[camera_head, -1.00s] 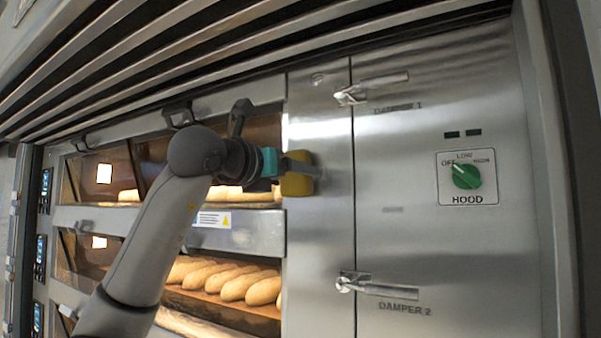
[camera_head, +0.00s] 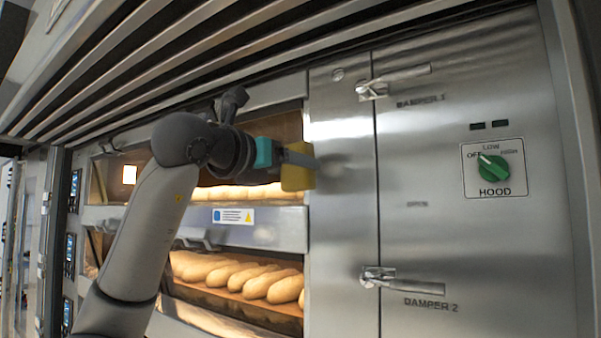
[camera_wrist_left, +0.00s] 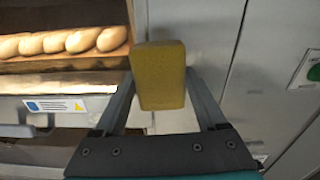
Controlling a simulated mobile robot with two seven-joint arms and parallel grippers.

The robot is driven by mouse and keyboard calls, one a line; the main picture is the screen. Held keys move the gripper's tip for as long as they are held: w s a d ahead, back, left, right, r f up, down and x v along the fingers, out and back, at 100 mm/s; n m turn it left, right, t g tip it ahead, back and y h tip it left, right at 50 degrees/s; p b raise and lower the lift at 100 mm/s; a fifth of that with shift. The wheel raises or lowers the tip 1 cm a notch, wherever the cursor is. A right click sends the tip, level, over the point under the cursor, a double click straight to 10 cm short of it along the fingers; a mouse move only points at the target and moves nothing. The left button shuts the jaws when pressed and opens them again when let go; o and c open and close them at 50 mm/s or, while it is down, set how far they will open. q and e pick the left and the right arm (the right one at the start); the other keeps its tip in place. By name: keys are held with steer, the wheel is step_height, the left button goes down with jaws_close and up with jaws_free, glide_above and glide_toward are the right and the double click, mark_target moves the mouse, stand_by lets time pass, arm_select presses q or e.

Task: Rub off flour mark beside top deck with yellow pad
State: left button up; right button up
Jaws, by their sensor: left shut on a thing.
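My left gripper (camera_head: 285,158) is shut on the yellow pad (camera_head: 297,172), in front of the steel strip (camera_head: 340,220) right of the top deck (camera_head: 245,192). In the left wrist view the pad (camera_wrist_left: 160,76) sits between the two fingers. I cannot tell whether the pad touches the steel. My right gripper is not in view.
Damper handles (camera_head: 395,80) and (camera_head: 400,281) stick out from the panel on the right, with a green hood knob (camera_head: 493,167) beyond. Loaves (camera_head: 240,278) lie in the lower deck. Hood slats (camera_head: 200,50) run overhead.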

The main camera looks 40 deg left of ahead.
arm_select(q)
steer(key=shift+s+d, duration=0.1)
steer(key=shift+s, duration=0.65)
steer(key=shift+s, duration=0.1)
steer(key=s, duration=0.2)
steer(key=shift+s+d, duration=0.15)
steer(key=shift+s, duration=0.25)
steer(key=shift+w, duration=0.15)
steer(key=shift+w+a+p, duration=0.2)
steer(key=shift+w+p, duration=0.3)
steer(key=shift+w, duration=1.15)
steer(key=shift+w+a+p, duration=0.15)
steer(key=shift+w+p, duration=0.35)
steer(key=shift+w, duration=1.15)
steer(key=shift+w+a+p, duration=0.15)
steer(key=shift+w+p, duration=0.3)
steer(key=shift+w, duration=0.55)
